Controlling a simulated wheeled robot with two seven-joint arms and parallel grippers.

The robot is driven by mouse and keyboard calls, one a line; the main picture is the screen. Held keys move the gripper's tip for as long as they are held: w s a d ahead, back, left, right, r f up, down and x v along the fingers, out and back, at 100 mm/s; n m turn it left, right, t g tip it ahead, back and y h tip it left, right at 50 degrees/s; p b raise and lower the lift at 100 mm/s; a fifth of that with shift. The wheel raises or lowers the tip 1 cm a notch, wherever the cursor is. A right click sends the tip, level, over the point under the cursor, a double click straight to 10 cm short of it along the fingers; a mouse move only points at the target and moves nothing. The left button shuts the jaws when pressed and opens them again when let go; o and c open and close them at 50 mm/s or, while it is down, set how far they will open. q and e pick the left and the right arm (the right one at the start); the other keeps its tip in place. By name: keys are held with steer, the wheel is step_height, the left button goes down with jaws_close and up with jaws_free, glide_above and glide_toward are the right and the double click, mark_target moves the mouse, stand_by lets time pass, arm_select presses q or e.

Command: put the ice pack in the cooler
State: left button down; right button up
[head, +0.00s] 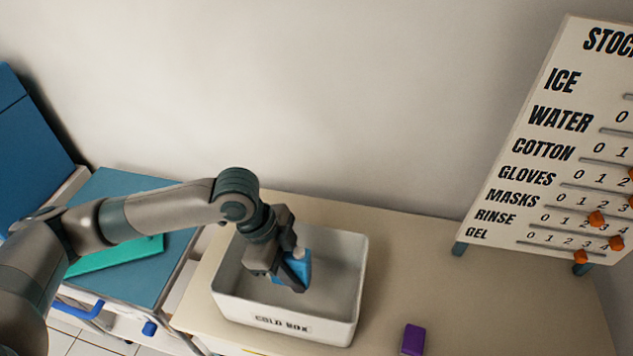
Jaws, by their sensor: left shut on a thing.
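The cooler is a white open box (349,285) labelled "COLD BOX", standing on the beige counter. My left gripper (299,281) reaches in from the left and points down over the box opening. It is shut on a blue ice pack (304,265), partly hidden by the fingers. The ice pack is within the outline of the box; I cannot tell whether it touches the floor of the box. My right gripper is not in view.
A purple block (413,339) lies on the counter (440,270) right of the box. A stock board (550,150) with orange markers stands at the right. A teal-topped cart (120,195) with a green item (118,255) is at the left. Counter between box and board is clear.

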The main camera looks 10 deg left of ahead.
arm_select(q)
steer(key=shift+w, duration=0.15)
steer(key=shift+w+a+r+n+t, duration=0.3)
steer(key=shift+w+n, duration=0.1)
steer(key=shift+n, duration=0.2)
steer(key=w+a+r+n+t+y+b, duration=0.3)
steer(key=w+a+r+n, duration=0.5)
steer(key=n, duration=0.9)
steer(key=shift+w+a+r+t+y, duration=0.25)
steer(key=shift+w+r+t+y, duration=0.45)
steer(key=shift+w+r, duration=0.7)
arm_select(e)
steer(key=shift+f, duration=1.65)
arm_select(q)
steer(key=shift+w, duration=0.1)
steer(key=shift+f, duration=0.1)
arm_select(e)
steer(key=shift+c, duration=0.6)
arm_select(q)
steer(key=shift+d, duration=0.15)
